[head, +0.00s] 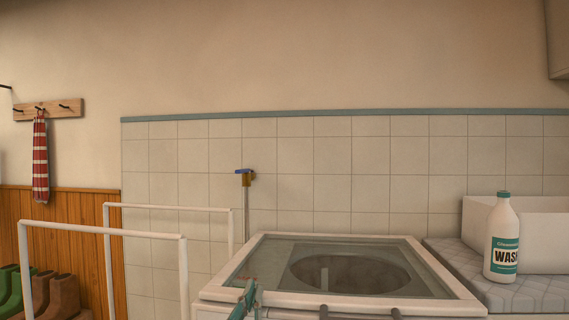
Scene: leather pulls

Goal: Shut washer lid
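The white washer (212,311) stands at the bottom centre, its lower part cut off by the picture edge. Its lid (460,291) looks like a pale frame around a see-through pane, lying about flat over the top. Whether it is fully down I cannot tell. The round dark drum opening (350,272) shows within the frame. My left gripper (248,291), teal, is at the front left of the lid and overlaps its front edge in the picture. Contact and finger opening are unclear. I see no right gripper.
A white detergent bottle (502,240) stands on a quilted grey surface (540,292) at the right, before a white basin (540,232). White rails (103,231) stand at the left. Boots (50,295) are at the lower left.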

